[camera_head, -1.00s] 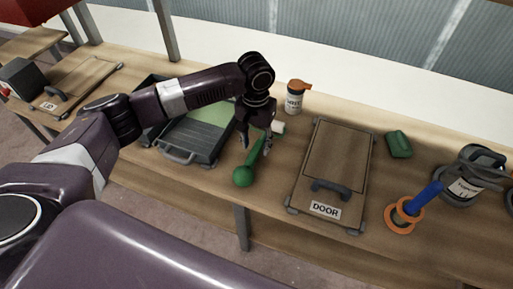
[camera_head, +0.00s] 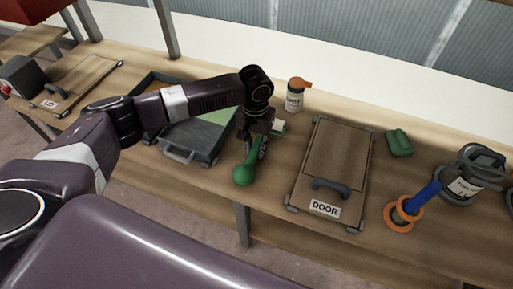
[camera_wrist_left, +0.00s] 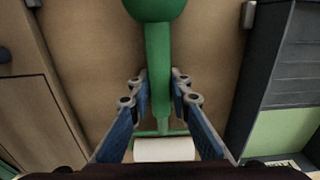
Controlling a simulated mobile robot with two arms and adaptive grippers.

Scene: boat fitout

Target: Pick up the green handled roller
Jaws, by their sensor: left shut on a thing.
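The green handled roller (camera_head: 243,174) lies on the wooden bench between the roller tray and the door panel, its round green end toward the bench's front edge. Its white roller sleeve (camera_head: 279,127) shows behind my gripper. My left gripper (camera_head: 252,150) is down over the handle and shut on it. In the left wrist view the green handle (camera_wrist_left: 158,70) runs between the two blue-padded fingers (camera_wrist_left: 159,98), with the white sleeve (camera_wrist_left: 164,149) at the bottom. My right gripper is not in view.
A dark tray (camera_head: 186,153) with a green ramp stands left of the roller. The door panel (camera_head: 325,208) lies on the right. A white bottle with an orange cap (camera_head: 295,97) stands behind. A green block (camera_head: 399,143) and a blue-handled tool with orange rings (camera_head: 423,197) are farther right.

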